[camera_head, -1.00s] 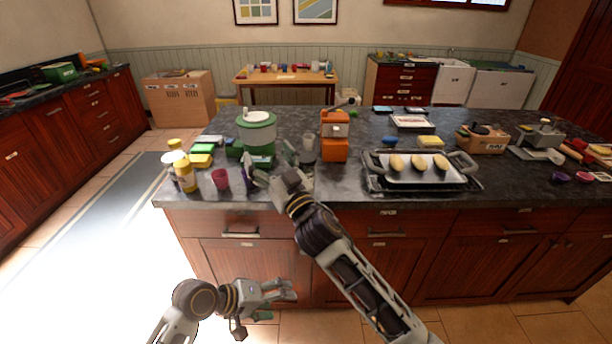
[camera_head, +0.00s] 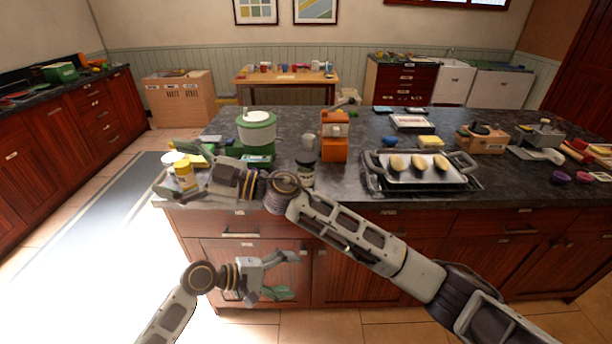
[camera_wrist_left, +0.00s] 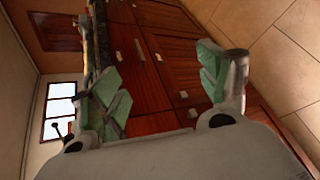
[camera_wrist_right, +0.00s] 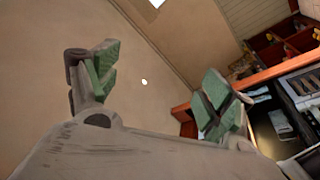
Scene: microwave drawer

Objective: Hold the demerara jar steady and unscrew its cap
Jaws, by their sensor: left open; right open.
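A jar with a dark lid (camera_head: 305,161) and a pale label (camera_head: 306,179) stands upright near the front edge of the island counter. Its label is too small to read, so I cannot tell if it is the demerara jar. My right gripper (camera_head: 186,168) is open over the counter's left end, well left of this jar, near a yellow bottle (camera_head: 184,181). Its spread green-padded fingers show in the right wrist view (camera_wrist_right: 160,86). My left gripper (camera_head: 287,275) is open and empty, below counter height before the drawers. Its fingers show apart in the left wrist view (camera_wrist_left: 163,88).
A green-and-white pot (camera_head: 256,130) and an orange appliance (camera_head: 334,140) stand behind the jar. A baking tray (camera_head: 378,182) with several pale pieces lies to its right. The counter's front edge and drawers are close to my left gripper.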

